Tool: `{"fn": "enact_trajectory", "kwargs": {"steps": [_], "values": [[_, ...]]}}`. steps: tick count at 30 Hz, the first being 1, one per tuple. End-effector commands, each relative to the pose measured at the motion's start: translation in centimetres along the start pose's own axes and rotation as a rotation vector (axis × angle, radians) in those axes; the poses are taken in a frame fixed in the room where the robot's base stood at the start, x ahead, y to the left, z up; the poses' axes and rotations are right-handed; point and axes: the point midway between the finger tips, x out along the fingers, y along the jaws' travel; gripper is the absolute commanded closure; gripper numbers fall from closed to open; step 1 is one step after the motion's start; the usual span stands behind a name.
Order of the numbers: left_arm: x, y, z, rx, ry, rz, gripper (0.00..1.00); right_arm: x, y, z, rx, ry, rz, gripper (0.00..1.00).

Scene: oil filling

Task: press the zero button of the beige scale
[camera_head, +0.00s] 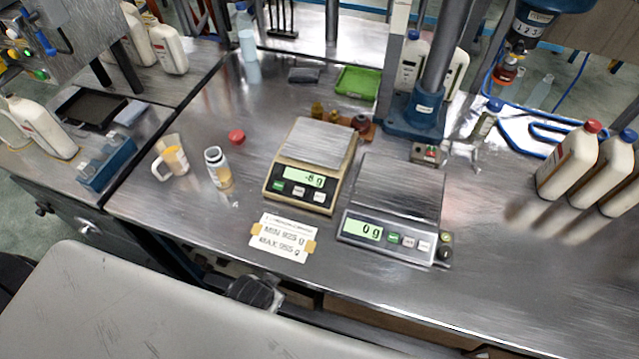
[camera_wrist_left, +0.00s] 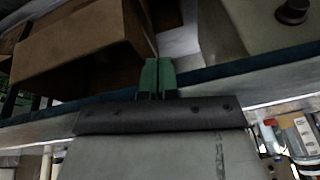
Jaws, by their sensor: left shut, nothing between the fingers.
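The beige scale (camera_head: 343,185) stands on the metal bench in the middle of the head view. Its plate is empty and its display shows a small negative reading, about -8 g. A green button and two pale buttons sit on its front panel; their labels are too small to read. My left gripper (camera_wrist_left: 158,78) shows only in the left wrist view, its green fingers shut with nothing between them. It is away from the scale, with a cardboard box (camera_wrist_left: 85,45) in its view. My right gripper is not in view.
A grey scale (camera_head: 398,190) reading 0 g stands right of the beige one. A limit card (camera_head: 283,238) lies in front. A small bottle (camera_head: 218,168), a measuring jug (camera_head: 172,158) and a red cap (camera_head: 236,137) are to the left. White bottles (camera_head: 572,162) stand at the right.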

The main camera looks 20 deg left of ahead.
Motion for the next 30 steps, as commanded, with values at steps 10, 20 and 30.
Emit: {"fn": "enact_trajectory", "kwargs": {"steps": [10, 20, 30], "values": [[-8.6, -2.1, -8.0, 0.03, 0.149, -0.096, 1.0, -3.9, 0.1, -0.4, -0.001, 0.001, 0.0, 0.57], [-11.0, -2.2, -21.1, 0.281, 0.546, -0.319, 1.0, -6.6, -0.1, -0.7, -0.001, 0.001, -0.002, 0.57], [-12.8, -0.7, -26.7, 0.442, 0.731, -0.396, 1.0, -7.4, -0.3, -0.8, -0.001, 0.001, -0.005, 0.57]]}}
